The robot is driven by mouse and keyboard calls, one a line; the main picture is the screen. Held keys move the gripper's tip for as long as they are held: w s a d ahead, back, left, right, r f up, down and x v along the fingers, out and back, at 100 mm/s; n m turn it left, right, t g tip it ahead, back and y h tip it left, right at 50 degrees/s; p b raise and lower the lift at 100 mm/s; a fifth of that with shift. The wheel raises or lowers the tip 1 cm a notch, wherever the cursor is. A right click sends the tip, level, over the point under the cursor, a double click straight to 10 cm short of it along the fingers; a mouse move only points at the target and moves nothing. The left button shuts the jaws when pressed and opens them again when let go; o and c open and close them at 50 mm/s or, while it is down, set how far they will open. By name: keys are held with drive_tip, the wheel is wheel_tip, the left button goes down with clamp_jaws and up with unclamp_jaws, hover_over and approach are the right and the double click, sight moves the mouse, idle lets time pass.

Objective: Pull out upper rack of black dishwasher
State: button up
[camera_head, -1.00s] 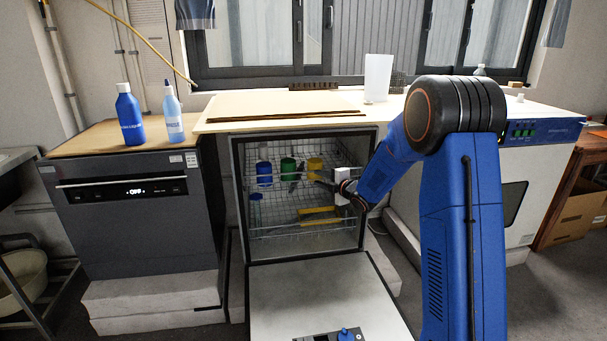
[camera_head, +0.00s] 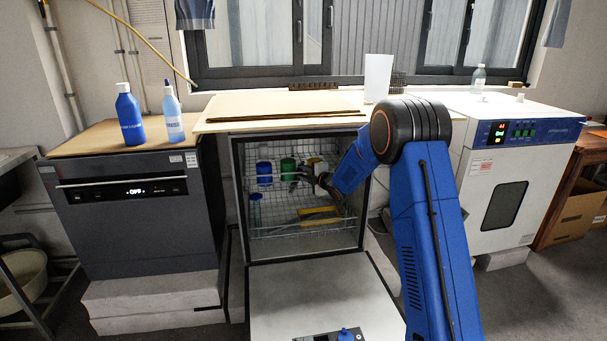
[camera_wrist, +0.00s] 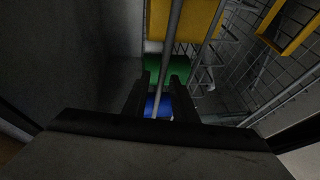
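The open dishwasher (camera_head: 238,212) stands in the middle with its door (camera_head: 318,292) folded down. Its wire upper rack (camera_head: 262,199) holds a blue cup (camera_head: 264,172), a green cup (camera_head: 288,167) and a yellow cup, partly hidden by my gripper. My gripper (camera_head: 306,177) is inside the opening at the rack's front. In the wrist view, my gripper's (camera_wrist: 160,97) two fingers are apart, with a thin metal rail (camera_wrist: 168,58) running between them. I cannot tell whether they touch it. The yellow (camera_wrist: 185,20), green (camera_wrist: 180,68) and blue (camera_wrist: 157,105) cups show beyond.
A yellow item (camera_head: 318,213) lies in the lower rack. A closed dark appliance (camera_head: 140,215) with two bottles on top stands left. A white oven (camera_head: 508,190) stands right. The lowered door takes up the floor space in front.

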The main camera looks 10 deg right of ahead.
drive_tip(key=shift+c, duration=0.3)
clamp_jaws()
idle(1.1)
